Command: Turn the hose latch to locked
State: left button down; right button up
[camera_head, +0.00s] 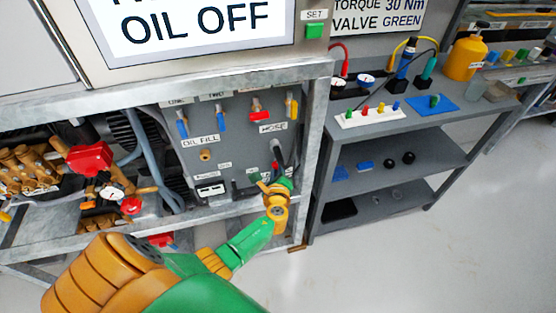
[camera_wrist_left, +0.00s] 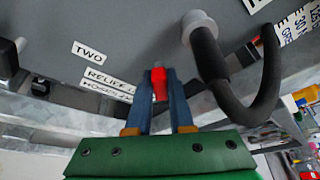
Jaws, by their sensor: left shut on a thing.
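My left gripper (camera_head: 280,184) is at the lower right of the grey pump panel (camera_head: 228,160), below the HOSE label (camera_head: 272,127). In the left wrist view its two blue fingers (camera_wrist_left: 159,92) are shut on a small red piece, which appears to be the hose latch (camera_wrist_left: 159,84). The fingers hide most of it, so its turn position cannot be told. A black hose (camera_wrist_left: 222,88) leaves a grey collar (camera_wrist_left: 199,25) just right of the fingers and bends down and back up. The hose also shows in the head view (camera_head: 277,150). My right gripper is not in view.
Blue, red and yellow handles sit along the panel top, the red one (camera_head: 260,110) above the HOSE label. A frame post (camera_head: 312,140) stands close right of the gripper. A grey shelf unit (camera_head: 400,155) is further right. The floor (camera_head: 420,260) in front is clear.

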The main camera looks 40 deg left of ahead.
pick_arm(q)
jog(key=shift+r+m+g+y+p, duration=0.15)
jog(key=shift+m+g+y+p, duration=0.15)
jog(key=shift+m+g+p, duration=0.55)
jog(key=shift+m, duration=0.75)
jog(key=shift+f+m+g+y, duration=0.2)
jog(key=shift+m+g+y, duration=0.7)
jog(key=shift+m, duration=0.4)
jog(key=c, duration=0.8)
grip_release()
